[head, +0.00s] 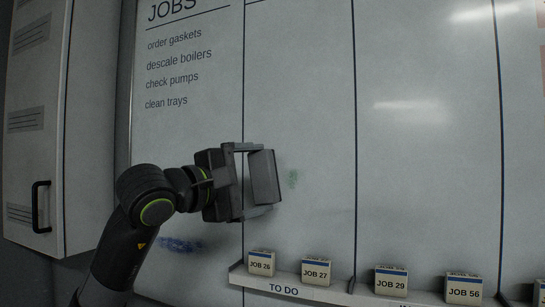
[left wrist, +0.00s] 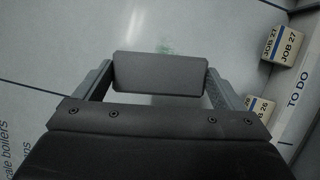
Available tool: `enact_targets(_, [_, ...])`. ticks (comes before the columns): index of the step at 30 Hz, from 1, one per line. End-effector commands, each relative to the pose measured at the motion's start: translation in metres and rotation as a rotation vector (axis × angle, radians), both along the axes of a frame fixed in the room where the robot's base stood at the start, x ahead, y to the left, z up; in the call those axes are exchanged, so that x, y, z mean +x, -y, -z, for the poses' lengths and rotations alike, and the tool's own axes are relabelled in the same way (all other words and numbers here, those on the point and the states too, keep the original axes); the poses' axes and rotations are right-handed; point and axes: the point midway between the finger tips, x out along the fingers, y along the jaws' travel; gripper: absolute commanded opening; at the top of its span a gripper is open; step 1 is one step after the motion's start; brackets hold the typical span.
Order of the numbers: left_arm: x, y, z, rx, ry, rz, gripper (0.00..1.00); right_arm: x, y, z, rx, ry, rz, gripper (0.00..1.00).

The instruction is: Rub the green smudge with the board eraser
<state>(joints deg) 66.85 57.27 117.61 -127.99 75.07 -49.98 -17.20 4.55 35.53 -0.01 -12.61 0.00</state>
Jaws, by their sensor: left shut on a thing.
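The green smudge (head: 293,179) is a small faint patch on the whiteboard (head: 300,100), just right of the eraser in the head view. In the left wrist view the smudge (left wrist: 165,47) shows faintly just beyond the eraser's upper edge. The board eraser (head: 264,177) is a grey block, also seen in the left wrist view (left wrist: 160,75). My left gripper (head: 255,178) is shut on it, one finger at each end. The eraser is close to the board; I cannot tell whether it touches. My right gripper is not in view.
A blue smudge (head: 181,244) is lower left, partly behind my left arm. A ledge (head: 290,288) below carries blocks JOB 26 (head: 261,264), JOB 27 (head: 316,271), JOB 29 (head: 390,281) and JOB 56 (head: 463,289). A cabinet (head: 35,130) stands at left. The board right of the green smudge is clear.

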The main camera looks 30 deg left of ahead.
Motion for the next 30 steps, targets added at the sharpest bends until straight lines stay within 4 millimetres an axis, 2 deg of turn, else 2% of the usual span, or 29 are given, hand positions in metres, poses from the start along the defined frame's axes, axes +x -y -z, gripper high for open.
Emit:
enact_targets(5, [-0.003,-0.013,0.008,0.129,-0.014,0.010,0.72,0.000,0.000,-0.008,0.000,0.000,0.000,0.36])
enact_targets(11, [0.001,-0.015,0.010,0.166,-0.016,0.021,0.72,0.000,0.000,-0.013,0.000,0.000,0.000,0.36])
enact_targets(24, [0.044,-0.017,0.009,0.162,-0.018,0.019,0.72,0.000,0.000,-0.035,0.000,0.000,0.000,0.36])
enact_targets(30, [0.054,-0.017,0.010,0.163,-0.015,0.020,0.72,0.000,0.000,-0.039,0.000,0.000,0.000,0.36])
